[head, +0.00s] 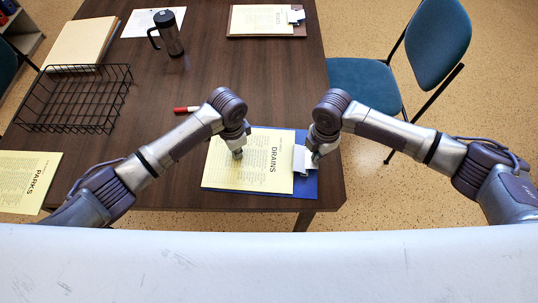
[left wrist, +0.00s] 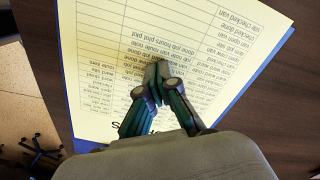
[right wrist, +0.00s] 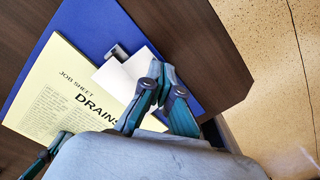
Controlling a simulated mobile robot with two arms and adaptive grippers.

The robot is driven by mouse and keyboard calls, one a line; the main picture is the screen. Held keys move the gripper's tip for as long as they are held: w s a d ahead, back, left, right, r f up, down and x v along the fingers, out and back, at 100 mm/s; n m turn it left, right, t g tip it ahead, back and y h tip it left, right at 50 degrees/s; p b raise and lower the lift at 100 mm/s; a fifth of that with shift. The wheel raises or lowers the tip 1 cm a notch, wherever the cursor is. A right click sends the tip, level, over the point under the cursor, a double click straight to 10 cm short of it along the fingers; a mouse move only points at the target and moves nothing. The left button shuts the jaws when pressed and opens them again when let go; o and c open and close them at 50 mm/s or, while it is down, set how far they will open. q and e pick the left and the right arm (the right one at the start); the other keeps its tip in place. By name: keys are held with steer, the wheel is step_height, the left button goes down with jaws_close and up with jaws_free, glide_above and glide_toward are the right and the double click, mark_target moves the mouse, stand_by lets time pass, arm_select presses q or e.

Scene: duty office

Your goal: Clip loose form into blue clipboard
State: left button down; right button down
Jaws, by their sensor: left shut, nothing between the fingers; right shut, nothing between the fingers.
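The blue clipboard (head: 308,186) lies on the table near its front right corner, with its pale clip (head: 300,158) at the right end. A yellow form headed DRAINS (head: 262,168) lies on the board, its headed edge at the clip. I cannot tell whether that edge is under the clip. My left gripper (head: 238,154) is shut and empty, its tips on or just above the form; the left wrist view shows the form (left wrist: 120,60) beneath them. My right gripper (head: 316,157) is shut and empty at the clip; the right wrist view shows its tips by the clip plate (right wrist: 115,78).
A yellow PARKS sheet (head: 28,182) lies at the left. A black wire tray (head: 75,98), a folder stack (head: 82,42), a dark mug (head: 168,34), a red marker (head: 187,109) and a brown clipboard (head: 300,28) are farther back. A blue chair (head: 365,82) stands right of the table.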

mark_target(250, 155)
arm_select(q)
steer(key=shift+d+r, duration=0.1)
steer(key=shift+d, duration=0.25)
steer(key=shift+w+d, duration=0.1)
steer(key=shift+d, duration=0.75)
stand_by(0.5)
steer(key=shift+d+f, duration=0.2)
steer(key=shift+d, duration=0.1)
steer(key=shift+d, duration=0.45)
steer(key=shift+r, duration=0.15)
stand_by(0.4)
steer(key=shift+r, duration=1.05)
steer(key=shift+r, duration=2.5)
